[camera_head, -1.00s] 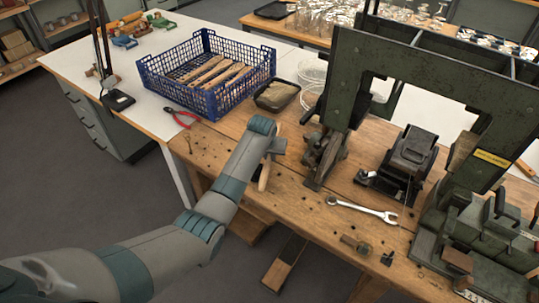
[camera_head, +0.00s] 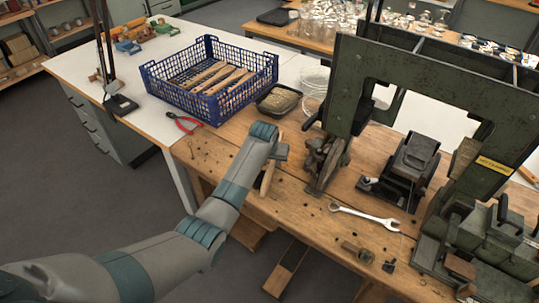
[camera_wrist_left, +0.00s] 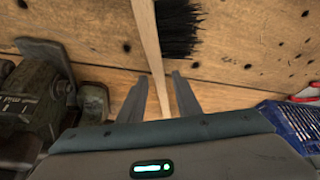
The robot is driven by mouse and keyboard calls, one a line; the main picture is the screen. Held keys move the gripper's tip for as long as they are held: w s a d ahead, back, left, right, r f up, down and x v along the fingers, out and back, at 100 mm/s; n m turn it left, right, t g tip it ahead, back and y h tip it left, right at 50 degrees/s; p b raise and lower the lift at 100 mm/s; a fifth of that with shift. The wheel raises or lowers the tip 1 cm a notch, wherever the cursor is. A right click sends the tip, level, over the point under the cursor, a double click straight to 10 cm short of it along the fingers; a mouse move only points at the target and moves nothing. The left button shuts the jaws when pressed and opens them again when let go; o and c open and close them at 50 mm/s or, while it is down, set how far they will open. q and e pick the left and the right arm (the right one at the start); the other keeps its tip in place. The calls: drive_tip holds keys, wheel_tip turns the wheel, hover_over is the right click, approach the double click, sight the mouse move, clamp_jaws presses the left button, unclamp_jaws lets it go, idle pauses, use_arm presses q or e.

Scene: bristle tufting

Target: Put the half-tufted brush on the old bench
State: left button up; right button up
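The half-tufted brush (camera_head: 267,178) has a pale wooden stock and black bristles (camera_wrist_left: 178,28). In the head view it is at the old wooden bench (camera_head: 296,203), near its front edge, partly hidden by my left gripper (camera_head: 281,151). In the left wrist view the stock (camera_wrist_left: 150,42) runs between the two fingers of my left gripper (camera_wrist_left: 160,77), with a gap on each side. The fingers are apart. The bench's holed planks (camera_wrist_left: 245,45) lie behind the brush. I cannot tell whether the brush rests flat on them. My right gripper is not in view.
A blue crate (camera_head: 160,97) with wooden stocks stands left of the brush, near red pliers (camera_head: 184,123). A black tray (camera_head: 279,99) is behind. A green machine (camera_head: 348,85), a black device (camera_head: 410,160) and a wrench (camera_head: 366,217) are to the right. Some bench is clear between.

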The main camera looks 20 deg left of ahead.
use_arm(q)
drive_tip(key=b+v, duration=0.1)
drive_tip(key=v, duration=0.9)
drive_tip(key=shift+s+r, duration=0.15)
drive_tip(key=shift+r, duration=0.2)
drive_tip(key=shift+s+r, duration=0.2)
drive_tip(key=shift+r, duration=0.25)
idle(0.5)
